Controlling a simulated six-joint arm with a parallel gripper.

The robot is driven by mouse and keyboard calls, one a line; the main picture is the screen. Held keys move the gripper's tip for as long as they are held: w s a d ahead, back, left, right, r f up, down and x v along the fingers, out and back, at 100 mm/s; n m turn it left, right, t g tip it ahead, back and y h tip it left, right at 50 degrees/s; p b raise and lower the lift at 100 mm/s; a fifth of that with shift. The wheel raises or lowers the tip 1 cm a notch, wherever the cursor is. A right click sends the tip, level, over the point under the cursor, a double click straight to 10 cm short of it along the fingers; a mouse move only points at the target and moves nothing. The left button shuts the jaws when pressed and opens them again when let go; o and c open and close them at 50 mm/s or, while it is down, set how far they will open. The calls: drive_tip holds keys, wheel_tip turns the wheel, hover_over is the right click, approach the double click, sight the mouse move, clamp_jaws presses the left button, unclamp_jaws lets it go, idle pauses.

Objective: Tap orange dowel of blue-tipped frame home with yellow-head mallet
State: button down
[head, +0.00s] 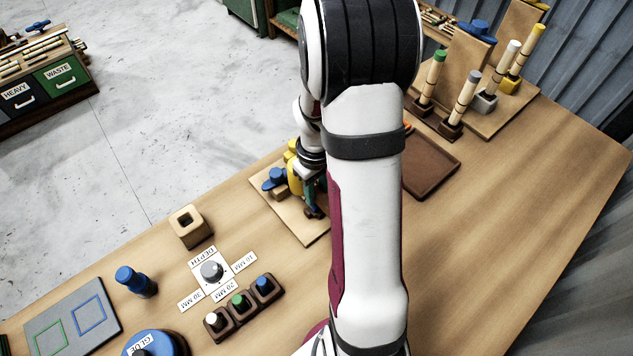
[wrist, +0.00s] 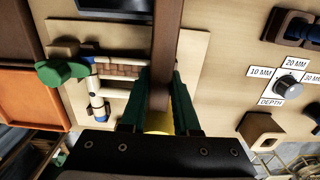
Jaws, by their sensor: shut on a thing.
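My gripper (wrist: 161,88) has green fingers shut on the brown handle (wrist: 166,40) of the mallet. A yellow part, probably the mallet head (wrist: 158,123), shows between the fingers near the palm; yellow also shows beside my wrist in the head view (head: 294,176). A pale frame (wrist: 96,84) with dark blue bands at its ends lies on a light board (wrist: 190,45), left of the handle in the wrist view. The orange dowel cannot be made out. In the head view my arm hides most of the board and the frame.
A green clamp-like piece (wrist: 62,70) sits at the frame's left. A brown tray (head: 437,168) lies right of my arm. A square wooden block (head: 190,227), depth dial (head: 212,271) and cup rack (head: 240,305) stand nearer. Upright posts (head: 468,92) stand at the back right.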

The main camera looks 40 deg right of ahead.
drive_tip(key=shift+r, duration=1.85)
wheel_tip(320, 180, up, 5)
